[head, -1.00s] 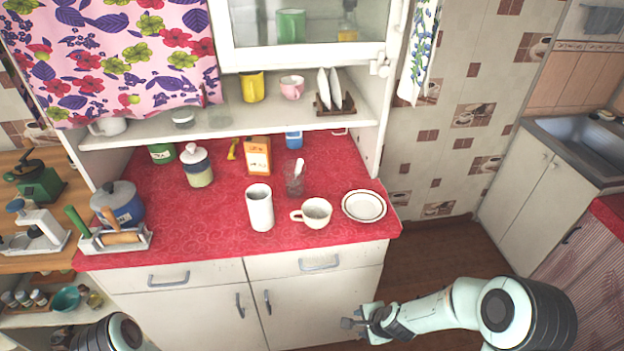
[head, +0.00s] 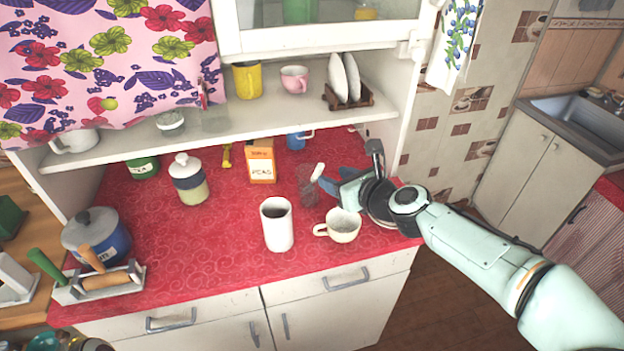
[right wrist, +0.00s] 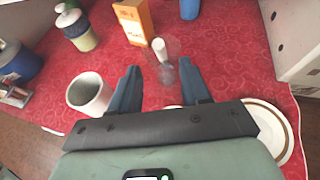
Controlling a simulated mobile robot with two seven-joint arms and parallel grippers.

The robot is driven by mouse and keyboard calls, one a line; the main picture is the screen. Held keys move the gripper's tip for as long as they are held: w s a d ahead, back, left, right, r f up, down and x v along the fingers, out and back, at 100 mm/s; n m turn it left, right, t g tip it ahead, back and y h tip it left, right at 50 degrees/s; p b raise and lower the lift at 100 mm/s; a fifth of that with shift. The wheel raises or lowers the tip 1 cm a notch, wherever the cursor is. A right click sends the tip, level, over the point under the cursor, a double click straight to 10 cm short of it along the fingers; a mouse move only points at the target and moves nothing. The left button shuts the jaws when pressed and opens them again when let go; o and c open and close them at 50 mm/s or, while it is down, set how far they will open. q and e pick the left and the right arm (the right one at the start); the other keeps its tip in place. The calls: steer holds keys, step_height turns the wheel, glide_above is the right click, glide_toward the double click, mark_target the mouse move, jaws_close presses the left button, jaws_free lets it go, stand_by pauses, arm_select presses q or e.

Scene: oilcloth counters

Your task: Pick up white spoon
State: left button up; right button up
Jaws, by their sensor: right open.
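The white spoon (head: 319,171) stands tilted in a clear glass (head: 307,190) on the red counter; only its upper white end shows clearly. In the right wrist view the spoon (right wrist: 159,48) and glass (right wrist: 172,74) are ahead of the fingers, roughly between their lines. My right gripper (head: 350,167) is open and empty, over the counter just right of the glass. It also shows in the right wrist view (right wrist: 160,70), and nothing is between its pads. My left gripper is not in view.
A white mug (head: 277,226) and a cream cup (head: 343,228) stand in front of the glass. A plate (head: 381,222) lies partly hidden under my right gripper. An orange box (head: 261,162) and a blue mug (head: 297,141) are behind. The shelf (head: 225,128) overhangs the back.

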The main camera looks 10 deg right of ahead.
mark_target(320, 173)
steer(key=shift+f+b+x, duration=0.15)
steer(key=shift+b+x, duration=0.05)
steer(key=shift+x, duration=2)
steer(key=shift+f+b+x, duration=0.1)
steer(key=shift+b+x, duration=0.05)
steer(key=shift+x, duration=2.1)
steer(key=shift+s+d, duration=0.1)
steer(key=shift+s, duration=0.1)
jaws_close()
